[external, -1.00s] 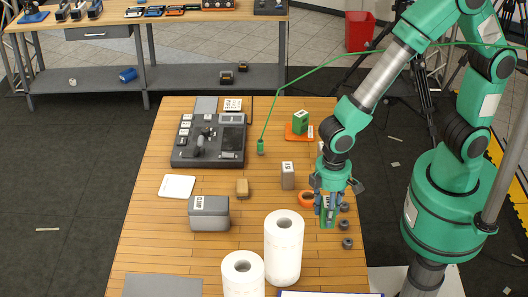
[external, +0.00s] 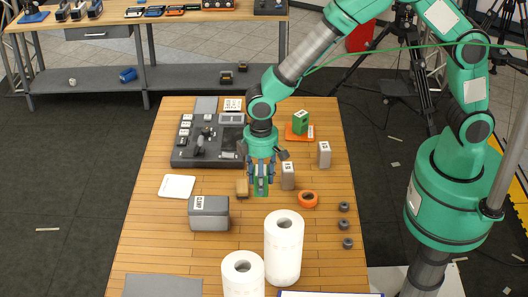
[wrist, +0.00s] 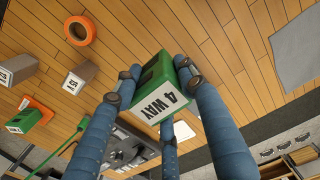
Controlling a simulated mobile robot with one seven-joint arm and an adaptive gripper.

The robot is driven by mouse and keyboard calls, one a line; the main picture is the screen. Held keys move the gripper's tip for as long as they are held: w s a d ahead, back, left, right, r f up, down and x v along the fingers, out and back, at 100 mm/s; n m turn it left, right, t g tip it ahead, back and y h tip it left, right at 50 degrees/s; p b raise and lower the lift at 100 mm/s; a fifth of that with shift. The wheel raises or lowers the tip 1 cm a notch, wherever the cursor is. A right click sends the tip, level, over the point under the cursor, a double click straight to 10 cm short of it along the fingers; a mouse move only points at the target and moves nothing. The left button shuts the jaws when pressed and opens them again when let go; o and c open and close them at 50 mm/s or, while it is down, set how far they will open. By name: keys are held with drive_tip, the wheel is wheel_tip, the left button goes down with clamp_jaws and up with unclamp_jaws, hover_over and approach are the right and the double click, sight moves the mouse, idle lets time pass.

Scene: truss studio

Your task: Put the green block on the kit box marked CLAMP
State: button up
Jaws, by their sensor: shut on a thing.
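My gripper (external: 260,176) is shut on a green block (external: 261,187) and holds it over the middle of the table. In the wrist view the fingers grip the block (wrist: 157,75), whose white label seems to read "4 WAY". The grey kit box marked CLAMP (external: 209,217) stands on the table to the left of and nearer the camera than my gripper, apart from it. A second green block (external: 300,122) stands on an orange base farther back; it also shows in the wrist view (wrist: 30,118).
Two white paper rolls (external: 284,250) stand in front. Grey-brown labelled blocks (external: 288,177), an orange ring (external: 308,199) and dark small parts (external: 346,225) lie to the right. A white pad (external: 177,187) lies left.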

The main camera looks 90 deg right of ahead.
drive_tip(key=shift+w+d, duration=0.45)
drive_tip(key=shift+w, duration=0.1)
drive_tip(key=shift+w, duration=0.15)
drive_tip(key=p, duration=0.3)
hover_over(208, 203)
drive_tip(key=shift+f, duration=0.75)
drive_tip(key=shift+f+p, duration=0.3)
drive_tip(key=shift+f, duration=1.4)
drive_tip(key=shift+f, duration=0.15)
